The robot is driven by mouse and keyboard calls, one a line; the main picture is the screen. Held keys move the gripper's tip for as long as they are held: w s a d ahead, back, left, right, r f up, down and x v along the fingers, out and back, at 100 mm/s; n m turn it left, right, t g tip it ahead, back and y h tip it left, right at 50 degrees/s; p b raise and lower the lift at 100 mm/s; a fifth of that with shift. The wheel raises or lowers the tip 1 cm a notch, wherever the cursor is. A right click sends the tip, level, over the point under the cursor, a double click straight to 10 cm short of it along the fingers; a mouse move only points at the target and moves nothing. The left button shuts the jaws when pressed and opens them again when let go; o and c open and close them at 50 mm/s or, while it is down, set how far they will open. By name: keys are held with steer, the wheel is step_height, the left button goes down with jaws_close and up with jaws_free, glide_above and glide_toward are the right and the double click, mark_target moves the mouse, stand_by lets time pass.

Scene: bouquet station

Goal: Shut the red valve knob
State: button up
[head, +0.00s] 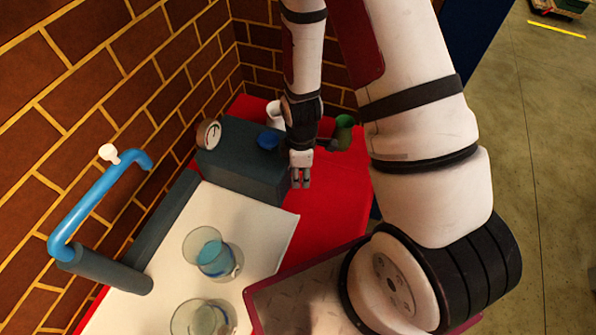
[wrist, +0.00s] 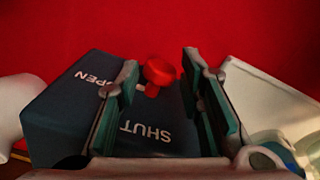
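The red valve knob (wrist: 160,72) shows in the wrist view on a dark box (wrist: 55,115). A small pale piece sits at its lower left. White words OPEN, at left, and SHUT, nearer my gripper, read upside down on the box. My gripper (wrist: 160,60) is open, its two fingers on either side of the knob with gaps showing; I cannot tell whether its tips are level with it. In the head view my gripper (head: 301,182) hangs at the right end of the dark box (head: 237,160), and the knob is hidden there.
A gauge (head: 208,134) and a blue cap (head: 268,140) are on the box. A green cup (head: 344,130) and a white cup (head: 274,114) stand behind. Clear glasses (head: 213,257) stand on the white surface at front. A blue pipe (head: 90,203) runs along the brick wall.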

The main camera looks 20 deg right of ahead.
steer(key=shift+f, duration=0.25)
jaws_close()
steer(key=shift+s, duration=0.15)
steer(key=shift+s+a+t+h+p, duration=0.15)
steer(key=shift+t+h+p, duration=0.25)
steer(key=shift+p, duration=0.05)
steer(key=shift+s+t+h+p, duration=0.1)
steer(key=shift+t+h+p, duration=0.5)
steer(key=shift+p, duration=0.05)
steer(key=shift+s+a+f+t+h+p, duration=0.1)
steer(key=shift+a+t+h+p, duration=0.05)
steer(key=shift+t+h+p, duration=0.9)
